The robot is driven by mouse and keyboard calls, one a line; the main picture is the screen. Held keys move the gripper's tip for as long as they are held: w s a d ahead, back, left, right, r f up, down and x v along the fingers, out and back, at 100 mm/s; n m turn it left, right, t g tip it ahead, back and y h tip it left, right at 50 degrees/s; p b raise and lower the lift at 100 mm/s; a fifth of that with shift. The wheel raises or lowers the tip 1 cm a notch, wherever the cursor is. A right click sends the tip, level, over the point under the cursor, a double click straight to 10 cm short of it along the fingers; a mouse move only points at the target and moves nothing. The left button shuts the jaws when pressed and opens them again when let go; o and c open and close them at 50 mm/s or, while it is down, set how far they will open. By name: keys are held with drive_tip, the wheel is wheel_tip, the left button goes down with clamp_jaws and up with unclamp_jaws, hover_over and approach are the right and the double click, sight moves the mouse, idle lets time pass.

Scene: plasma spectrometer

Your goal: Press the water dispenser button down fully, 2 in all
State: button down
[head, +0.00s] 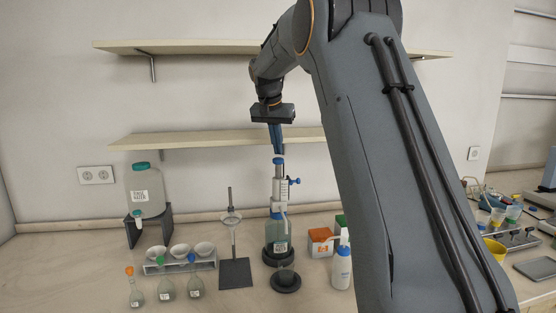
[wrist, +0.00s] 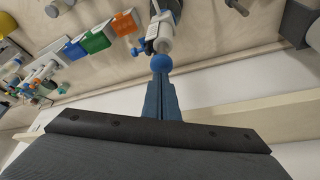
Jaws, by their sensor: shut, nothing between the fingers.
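The water dispenser (head: 280,190) is a white and blue bottle-top pump on a clear bottle (head: 278,232) with a label, upright on a dark round base. Its button is a round blue knob (head: 279,161) at the very top, also visible in the wrist view (wrist: 161,63). My gripper (head: 278,151) points straight down over the knob with its blue fingers closed together and empty. In the wrist view the shut fingertips (wrist: 161,76) line up with the knob and overlap its edge. I cannot tell whether they touch it.
A small dark round stand (head: 285,281) is in front of the dispenser. A ring stand (head: 235,265) is to its left; an orange-topped box (head: 320,241) and a wash bottle (head: 342,265) are to its right. A wall shelf (head: 215,138) runs behind my gripper.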

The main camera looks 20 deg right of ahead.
drive_tip(key=shift+r, duration=0.1)
wheel_tip(320, 180, up, 5)
drive_tip(key=p, duration=0.4)
idle(0.6)
drive_tip(key=s+a+f+n+y+b, duration=0.1)
drive_tip(key=s+a+f+n+b, duration=0.15)
drive_tip(key=s+a+f, duration=0.55)
drive_tip(key=s+a+f+n+y+b, duration=0.1)
drive_tip(key=s+f+n+b, duration=0.15)
drive_tip(key=s+f, duration=0.65)
drive_tip(key=s+a+f+n+g+b, duration=0.1)
drive_tip(key=s+a+f+b, duration=0.1)
drive_tip(key=s+f, duration=0.8)
drive_tip(key=s+a+f+n+g+y+b, duration=0.1)
drive_tip(key=s+a+f+n+b, duration=0.1)
drive_tip(key=s+f, duration=0.8)
drive_tip(key=shift+a+f+b, duration=0.25)
drive_tip(key=shift+a+b, duration=0.6)
drive_tip(key=shift+a, duration=0.1)
